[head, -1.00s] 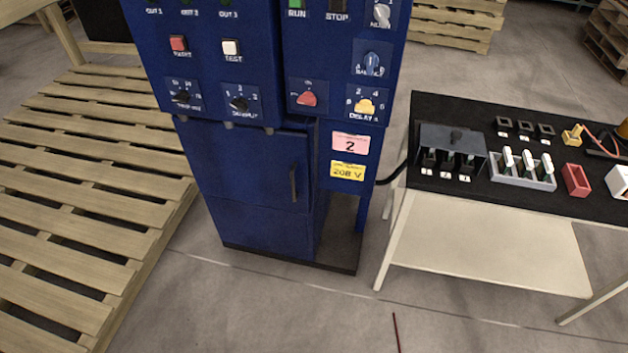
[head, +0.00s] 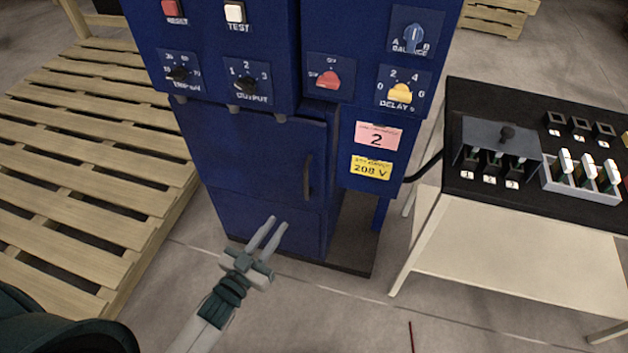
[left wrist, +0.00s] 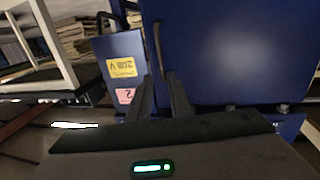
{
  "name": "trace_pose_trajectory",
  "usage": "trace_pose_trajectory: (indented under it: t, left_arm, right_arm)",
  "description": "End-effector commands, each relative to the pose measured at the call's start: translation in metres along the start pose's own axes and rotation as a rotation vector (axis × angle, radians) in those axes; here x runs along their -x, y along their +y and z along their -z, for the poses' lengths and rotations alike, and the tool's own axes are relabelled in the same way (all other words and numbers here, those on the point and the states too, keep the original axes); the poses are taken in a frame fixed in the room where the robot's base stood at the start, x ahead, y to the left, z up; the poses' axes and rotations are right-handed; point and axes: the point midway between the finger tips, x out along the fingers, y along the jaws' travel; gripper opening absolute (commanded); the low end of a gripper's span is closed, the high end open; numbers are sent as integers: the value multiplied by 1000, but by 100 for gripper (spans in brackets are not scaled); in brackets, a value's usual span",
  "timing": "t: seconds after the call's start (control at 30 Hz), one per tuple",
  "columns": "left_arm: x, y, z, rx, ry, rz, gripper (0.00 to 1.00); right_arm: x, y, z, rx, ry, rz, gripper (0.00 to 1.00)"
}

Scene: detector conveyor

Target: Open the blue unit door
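The blue unit (head: 235,60) stands in the middle of the head view, and its lower door (head: 255,160) looks shut. A dark vertical handle (head: 308,177) is on the door's right side. My left gripper (head: 270,232) is in front of the door's lower part, below and left of the handle. Its two fingers are apart with nothing between them. In the left wrist view the fingers (left wrist: 162,95) point at the blue door face (left wrist: 235,50), and the handle (left wrist: 158,48) lies ahead of them, apart from the tips. My right gripper is not in view.
A black-topped table (head: 465,198) with a grey holder (head: 500,140) and several small parts stands right of the unit. A wooden pallet (head: 90,170) lies at the left. The floor in front of the unit is clear.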

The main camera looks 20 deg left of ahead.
Motion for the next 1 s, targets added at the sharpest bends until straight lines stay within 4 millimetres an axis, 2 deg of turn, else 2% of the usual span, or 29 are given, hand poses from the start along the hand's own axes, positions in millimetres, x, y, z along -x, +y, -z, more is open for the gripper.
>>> trace_pose_trajectory:
  t: [0.27,0.47,0.67,1.0]
  left_arm:
    - [-2,0,0,0,-1,1,18]
    - [-16,-1,0,-1,0,1,18]
    - [-43,-1,0,-1,0,1,18]
    - [-104,-1,0,-1,-1,1,18]
  right_arm:
    - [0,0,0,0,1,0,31]
    - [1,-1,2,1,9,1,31]
    - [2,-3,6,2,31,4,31]
    - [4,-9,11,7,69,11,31]
